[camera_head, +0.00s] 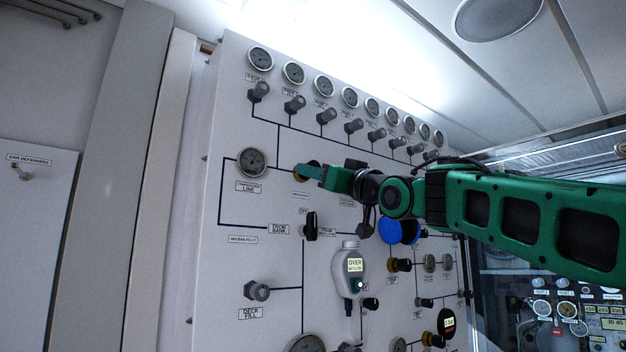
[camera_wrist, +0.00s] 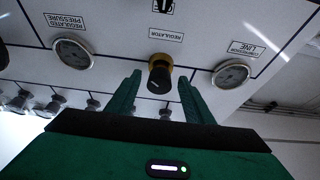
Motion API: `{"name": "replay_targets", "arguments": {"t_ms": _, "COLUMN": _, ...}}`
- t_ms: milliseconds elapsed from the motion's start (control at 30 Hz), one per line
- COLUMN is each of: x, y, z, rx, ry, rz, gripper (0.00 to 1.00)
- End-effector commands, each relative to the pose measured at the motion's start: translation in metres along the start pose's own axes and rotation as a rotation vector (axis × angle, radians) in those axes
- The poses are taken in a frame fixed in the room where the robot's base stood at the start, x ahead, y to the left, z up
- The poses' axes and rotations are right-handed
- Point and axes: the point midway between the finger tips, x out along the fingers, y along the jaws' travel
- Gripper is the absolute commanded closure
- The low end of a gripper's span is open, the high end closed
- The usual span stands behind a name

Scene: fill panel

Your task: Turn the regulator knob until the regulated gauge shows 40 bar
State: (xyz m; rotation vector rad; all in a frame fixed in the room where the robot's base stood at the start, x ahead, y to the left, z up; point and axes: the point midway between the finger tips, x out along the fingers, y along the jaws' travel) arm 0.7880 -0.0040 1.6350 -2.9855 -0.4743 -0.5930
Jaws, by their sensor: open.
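The regulator knob (camera_wrist: 159,79) is black with a gold collar and stands out from the white panel, under the label "REGULATOR" in the wrist view. My gripper (camera_wrist: 160,78) is open, with one green finger on each side of the knob; I cannot tell whether either touches it. The round regulated pressure gauge (camera_wrist: 73,54) is left of the knob in the wrist view, whose labels appear upside down. Its needle is too small to read. In the head view my gripper (camera_head: 310,173) covers most of the knob, and my arm seems to hide the regulated gauge.
The compressor line gauge (camera_wrist: 231,74) is right of the knob in the wrist view, and left of my gripper in the head view (camera_head: 252,162). A row of small valve knobs (camera_head: 326,115) lies above. A black lever (camera_head: 311,226) and a grey handheld meter (camera_head: 347,268) are below.

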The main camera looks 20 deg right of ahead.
Motion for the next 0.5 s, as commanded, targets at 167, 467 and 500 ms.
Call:
{"name": "replay_targets", "arguments": {"t_ms": 167, "x": 0.0101, "y": 0.0006, "z": 0.0001, "rx": 0.0, "ry": 0.0, "rz": 0.001, "gripper": 0.53}}
{"name": "replay_targets", "arguments": {"t_ms": 467, "x": 0.0111, "y": 0.0004, "z": 0.0, "rx": 0.0, "ry": 0.0, "rz": 0.001, "gripper": 0.57}}
{"name": "replay_targets", "arguments": {"t_ms": 500, "x": 0.011, "y": 0.0004, "z": 0.0, "rx": 0.0, "ry": 0.0, "rz": 0.001, "gripper": 0.67}}
